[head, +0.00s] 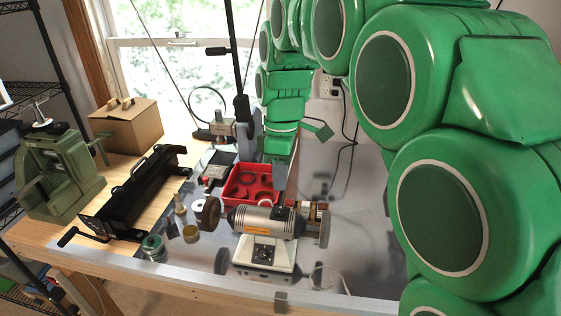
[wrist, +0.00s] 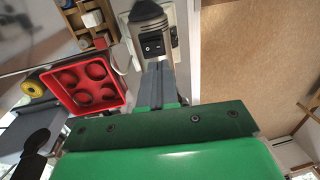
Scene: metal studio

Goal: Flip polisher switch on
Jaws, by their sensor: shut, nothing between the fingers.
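The polisher (head: 245,220) stands on the bench, a silver motor with an orange label, a wheel at each end and a pale base.
A red tray (head: 240,178) with round parts lies behind the polisher. Jars (head: 153,248) and a small brass-coloured cup (head: 191,234) stand to its left. A black metal machine (head: 135,195), a green machine (head: 60,170) and a cardboard box (head: 125,123) stand further left. The grey bench top right of the polisher looks mostly clear.

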